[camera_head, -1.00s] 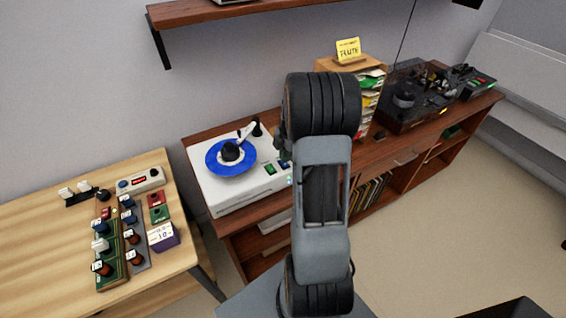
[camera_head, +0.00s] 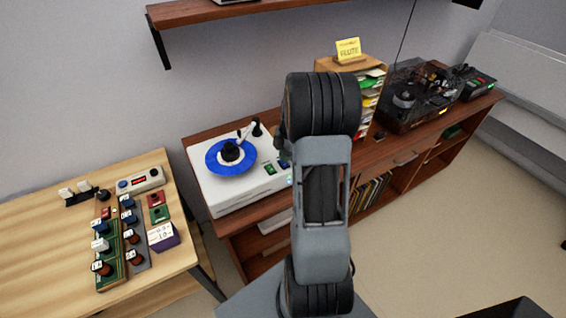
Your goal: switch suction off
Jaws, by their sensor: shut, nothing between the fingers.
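A white machine (camera_head: 222,196) with a blue disc (camera_head: 222,168) on top stands on the left end of the brown cabinet. A green button (camera_head: 270,168) and a blue button (camera_head: 284,165) sit at the machine's right front corner, close to my arm. A small teal light shows on the front below them. I cannot read any label, so I cannot tell which control is for suction. My arm link covers the middle of the picture. My gripper's fingertips are hidden behind it.
A light wooden table (camera_head: 40,232) at the left holds several knobs, switches and a purple block (camera_head: 162,237). A paper rack with a yellow note (camera_head: 348,49) and a dark turntable (camera_head: 410,95) stand on the cabinet (camera_head: 395,147) to the right. A shelf hangs above.

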